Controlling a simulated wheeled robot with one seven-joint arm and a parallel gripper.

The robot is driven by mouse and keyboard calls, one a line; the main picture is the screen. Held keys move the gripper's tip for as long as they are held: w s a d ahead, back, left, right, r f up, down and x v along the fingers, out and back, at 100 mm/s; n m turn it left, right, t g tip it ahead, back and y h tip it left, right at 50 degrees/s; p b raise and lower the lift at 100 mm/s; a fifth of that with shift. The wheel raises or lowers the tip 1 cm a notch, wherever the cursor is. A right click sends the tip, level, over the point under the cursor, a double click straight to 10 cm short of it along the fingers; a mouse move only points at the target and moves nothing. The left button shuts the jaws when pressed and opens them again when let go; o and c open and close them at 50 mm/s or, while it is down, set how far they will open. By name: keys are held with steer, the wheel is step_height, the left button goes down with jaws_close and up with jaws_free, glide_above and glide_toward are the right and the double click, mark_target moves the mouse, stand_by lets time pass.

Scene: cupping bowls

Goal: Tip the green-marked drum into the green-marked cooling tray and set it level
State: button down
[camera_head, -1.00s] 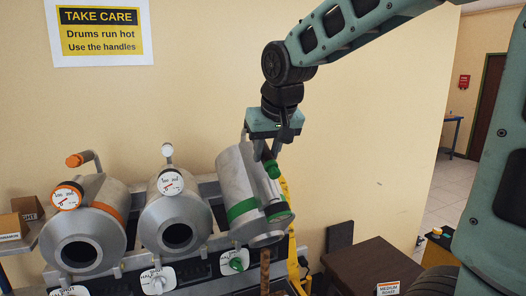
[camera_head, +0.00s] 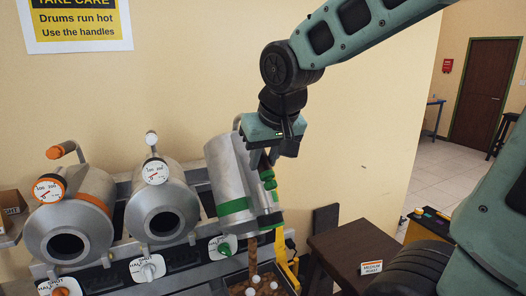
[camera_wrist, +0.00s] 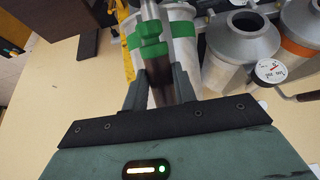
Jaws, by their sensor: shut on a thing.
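The green-marked drum (camera_head: 226,178) is a silver cylinder with green bands, at the right end of the row. It is tipped, mouth down, and a brown stream (camera_head: 253,252) runs from its lower end. My gripper (camera_head: 266,160) is shut on the green handle (camera_head: 269,181) at its side; the handle also shows between the fingers in the wrist view (camera_wrist: 152,42). Below, at the bottom edge, a dark tray (camera_head: 291,281) holds brown bits and several white balls. The drum's mouth and any green mark on the tray are hidden or cut off.
An orange-banded drum (camera_head: 68,215) and a plain grey drum (camera_head: 162,207) stand to the left.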

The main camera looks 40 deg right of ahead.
mark_target(269, 174)
steer(key=shift+s+a+p, duration=0.2)
steer(key=shift+s+p, duration=0.5)
steer(key=shift+p, duration=0.4)
steer(key=shift+s+a+f+p, duration=0.2)
steer(key=shift+s+f+p, duration=0.15)
steer(key=shift+s+f, duration=0.45)
steer(key=c, duration=1)
jaws_free()
steer(key=shift+c, duration=0.2)
steer(key=shift+w, duration=0.1)
